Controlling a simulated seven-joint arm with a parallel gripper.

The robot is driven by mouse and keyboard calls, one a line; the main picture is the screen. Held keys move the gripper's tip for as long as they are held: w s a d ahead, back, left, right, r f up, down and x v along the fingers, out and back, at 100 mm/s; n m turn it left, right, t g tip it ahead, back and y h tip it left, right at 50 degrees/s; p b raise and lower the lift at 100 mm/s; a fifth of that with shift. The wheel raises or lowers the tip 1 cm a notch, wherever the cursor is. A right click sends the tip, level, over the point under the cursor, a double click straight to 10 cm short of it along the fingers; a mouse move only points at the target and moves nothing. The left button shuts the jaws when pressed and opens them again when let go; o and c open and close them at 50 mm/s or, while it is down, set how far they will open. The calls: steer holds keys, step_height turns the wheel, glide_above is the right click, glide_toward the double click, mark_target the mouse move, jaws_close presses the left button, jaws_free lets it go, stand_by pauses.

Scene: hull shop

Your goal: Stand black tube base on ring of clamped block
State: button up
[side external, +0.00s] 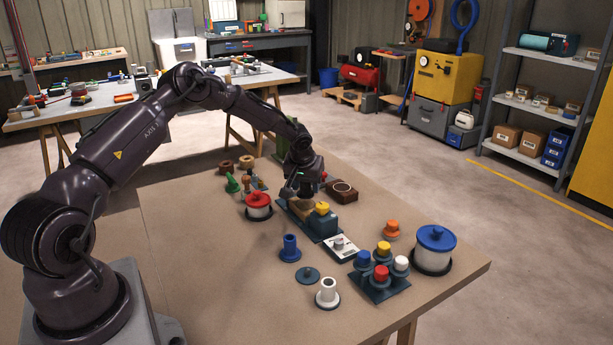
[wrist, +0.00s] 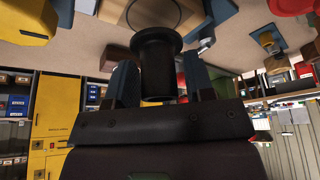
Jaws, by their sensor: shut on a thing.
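The black tube base (wrist: 158,68) is between the two blue fingers of my gripper (wrist: 158,82) in the wrist view. My gripper is shut on it, and its wide flange points away from the palm. A tan block (wrist: 112,12) with a thin dark ring (wrist: 153,12) shows just beyond the flange. Whether they touch cannot be told. In the side view my gripper (side external: 303,190) hangs over the back of the table, beside the brown block (side external: 342,191) with its round top. The tube is hard to make out there.
A red-lidded pot (side external: 258,204) stands left of the gripper. The table's left front is clear.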

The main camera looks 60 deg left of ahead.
mark_target(306, 203)
steer(key=shift+f, duration=0.9)
steer(key=shift+f, duration=0.55)
stand_by(0.9)
steer(key=o, duration=0.6)
steer(key=shift+o, duration=0.2)
steer(key=v, duration=1.1)
steer(key=shift+s, duration=0.1)
